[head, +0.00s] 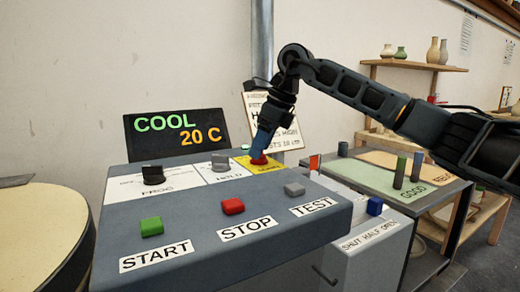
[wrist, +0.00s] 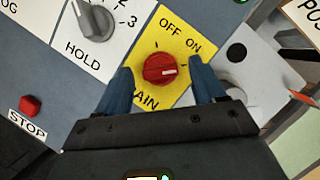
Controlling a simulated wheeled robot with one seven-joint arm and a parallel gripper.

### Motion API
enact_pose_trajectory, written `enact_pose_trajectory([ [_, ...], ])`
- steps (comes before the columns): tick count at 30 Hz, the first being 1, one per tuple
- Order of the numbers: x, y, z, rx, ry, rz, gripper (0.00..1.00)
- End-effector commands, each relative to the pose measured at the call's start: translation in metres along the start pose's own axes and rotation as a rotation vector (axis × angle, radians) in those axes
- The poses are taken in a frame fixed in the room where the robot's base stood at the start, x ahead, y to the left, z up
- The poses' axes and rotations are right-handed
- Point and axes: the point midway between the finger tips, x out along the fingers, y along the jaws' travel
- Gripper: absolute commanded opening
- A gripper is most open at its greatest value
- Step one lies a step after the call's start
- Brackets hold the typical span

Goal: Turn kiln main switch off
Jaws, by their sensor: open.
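The kiln main switch is a red round knob (wrist: 158,68) on a yellow plate (wrist: 187,27) with OFF and ON lettering. Its white pointer mark points right in the wrist view, on the ON side. My gripper (wrist: 161,70) is open, with one blue finger on each side of the knob; I cannot tell if they touch it. In the head view, my gripper (head: 263,150) reaches down onto the red knob (head: 259,160) at the panel's back right. The blue fingers partly hide the knob and plate there.
The grey HOLD knob (wrist: 95,20) sits close to the left finger. The panel also has a PROG knob (head: 153,175) and green START (head: 151,226), red STOP (head: 233,206) and grey TEST (head: 295,189) buttons. A display (head: 175,132) reads COOL 20 C. A sign (head: 290,135) stands behind.

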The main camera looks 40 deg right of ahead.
Motion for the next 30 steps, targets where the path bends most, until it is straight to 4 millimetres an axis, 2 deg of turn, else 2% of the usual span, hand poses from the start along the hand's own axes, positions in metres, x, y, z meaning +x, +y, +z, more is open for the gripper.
enact_pose_trajectory([
  [4, 0.0098, -0.0001, -0.0001, 0.000, -0.001, -0.001, 0.69],
  [12, 0.0112, -0.0001, 0.0000, 0.000, -0.001, -0.001, 0.69],
  [30, 0.0110, -0.0001, 0.0000, 0.000, -0.001, 0.000, 0.14],
])
